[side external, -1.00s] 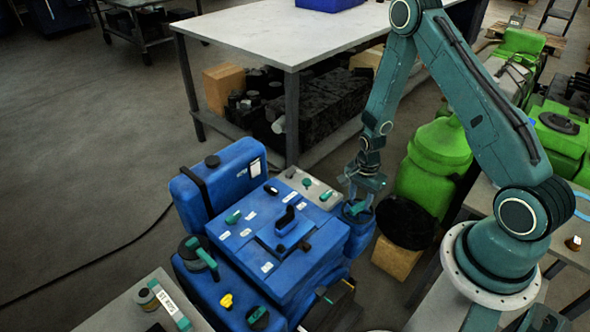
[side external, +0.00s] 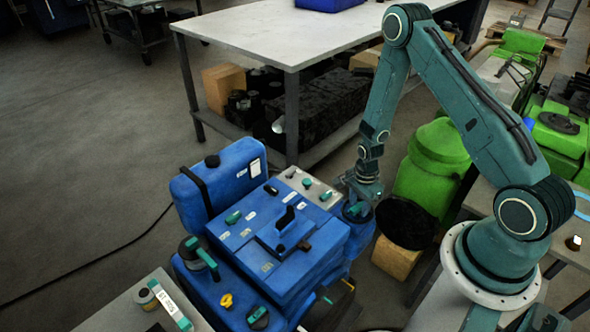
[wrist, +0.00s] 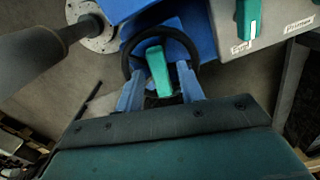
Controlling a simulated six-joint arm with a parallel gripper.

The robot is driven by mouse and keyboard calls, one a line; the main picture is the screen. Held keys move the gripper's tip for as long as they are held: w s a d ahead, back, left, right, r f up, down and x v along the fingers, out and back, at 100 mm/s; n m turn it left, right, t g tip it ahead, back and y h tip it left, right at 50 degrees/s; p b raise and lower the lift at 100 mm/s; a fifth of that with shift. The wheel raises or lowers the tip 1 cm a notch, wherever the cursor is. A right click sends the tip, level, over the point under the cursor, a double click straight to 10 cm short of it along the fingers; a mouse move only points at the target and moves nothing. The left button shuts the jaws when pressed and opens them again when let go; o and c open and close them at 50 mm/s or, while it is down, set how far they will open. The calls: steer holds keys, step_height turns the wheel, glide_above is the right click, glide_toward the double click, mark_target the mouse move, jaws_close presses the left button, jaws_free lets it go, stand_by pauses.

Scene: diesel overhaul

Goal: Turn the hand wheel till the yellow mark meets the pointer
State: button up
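The hand wheel is a dark ring with a teal bar across its middle. In the wrist view, its black rim (wrist: 194,52) and teal bar (wrist: 158,72) lie straight ahead. In the side view, the wheel (side external: 357,213) sits at the right end of the blue engine. My gripper (wrist: 160,76) has its two light-blue fingers on either side of the teal bar, with gaps visible between bar and fingers. In the side view, my gripper (side external: 361,197) is right over the wheel. I cannot make out the yellow mark or the pointer in either view.
The blue engine (side external: 270,232) fills the ground left of the wheel. A grey panel with teal switches (side external: 308,186) stands close beside the wheel. A green machine (side external: 432,160) and a cardboard box (side external: 396,258) are to the right. A workbench (side external: 275,35) stands behind.

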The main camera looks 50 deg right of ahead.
jaws_close()
steer(key=shift+n, duration=0.3)
steer(key=n, duration=0.3)
steer(key=shift+n, duration=1)
